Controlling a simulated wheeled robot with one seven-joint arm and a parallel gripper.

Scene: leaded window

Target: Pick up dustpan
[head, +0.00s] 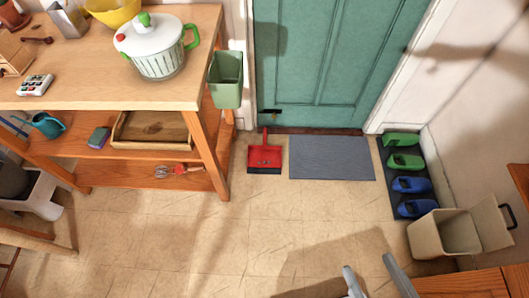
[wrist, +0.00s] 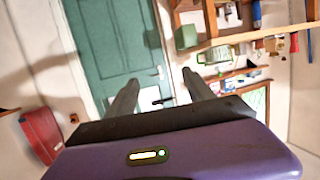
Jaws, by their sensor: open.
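The red dustpan (head: 265,157) lies on the tiled floor in the head view, between the wooden bench and the grey doormat, with its handle towards the teal door. My gripper (head: 368,269) is at the bottom of the head view, to the right of the dustpan and nearer to me, well apart from it. In the wrist view my gripper (wrist: 158,82) has its two fingers spread with nothing between them. I cannot make out the dustpan in the wrist view.
The grey doormat (head: 331,165) lies right of the dustpan, before the teal door (head: 340,60). The wooden bench (head: 205,135) stands left. A shoe tray (head: 397,172) with green and blue shoes and an open beige bin (head: 440,235) are on the right. The middle floor is clear.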

